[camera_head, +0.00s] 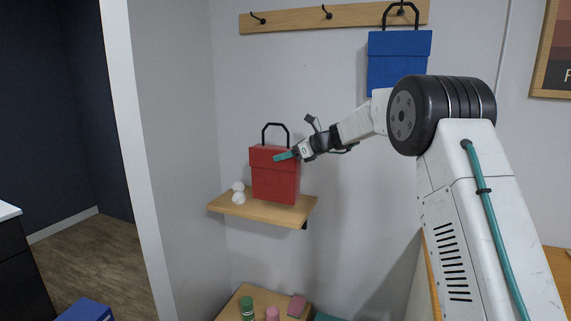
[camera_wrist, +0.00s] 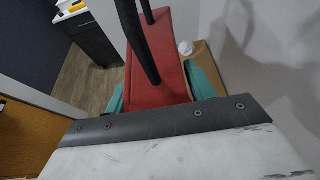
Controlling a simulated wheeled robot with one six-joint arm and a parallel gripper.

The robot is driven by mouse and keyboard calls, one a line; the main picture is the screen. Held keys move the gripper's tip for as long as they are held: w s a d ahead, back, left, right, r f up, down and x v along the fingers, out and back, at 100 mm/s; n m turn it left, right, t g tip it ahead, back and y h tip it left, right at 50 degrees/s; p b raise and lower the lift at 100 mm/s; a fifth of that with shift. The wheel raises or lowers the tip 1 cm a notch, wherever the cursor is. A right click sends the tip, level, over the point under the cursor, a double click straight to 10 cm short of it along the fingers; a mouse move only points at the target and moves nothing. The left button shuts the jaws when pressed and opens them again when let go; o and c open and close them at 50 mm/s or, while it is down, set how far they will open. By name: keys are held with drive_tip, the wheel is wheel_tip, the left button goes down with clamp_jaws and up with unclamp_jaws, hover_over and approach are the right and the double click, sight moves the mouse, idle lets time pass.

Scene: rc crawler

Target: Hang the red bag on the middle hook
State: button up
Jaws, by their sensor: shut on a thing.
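The red bag (camera_head: 275,180) stands upright at the wooden wall shelf (camera_head: 305,207), its black handle up. I cannot tell whether its base touches the shelf. My gripper (camera_head: 286,155) is shut on the upper part of the bag, below the handle. In the wrist view the red bag (camera_wrist: 158,65) lies between the teal fingers of my gripper (camera_wrist: 160,90). The hook rail (camera_head: 290,22) is high on the wall. Its middle hook (camera_head: 327,12) is bare, and so is the left hook (camera_head: 258,18). A blue bag (camera_head: 399,62) hangs from the right hook (camera_head: 401,10).
White round items (camera_head: 238,193) sit on the shelf left of the red bag. A lower wooden surface holds a green can (camera_head: 247,307), a pink item (camera_head: 272,313) and a pink block (camera_head: 297,305). The wall between shelf and rail is clear left of the blue bag.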

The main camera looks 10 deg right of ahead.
sight(279, 181)
drive_tip(key=f, duration=0.1)
drive_tip(key=w+f, duration=0.1)
drive_tip(key=f, duration=0.1)
drive_tip(key=shift+w+d, duration=0.2)
drive_tip(key=shift+f, duration=0.3)
drive_tip(key=o, duration=1.5)
drive_tip(key=shift+f, duration=0.1)
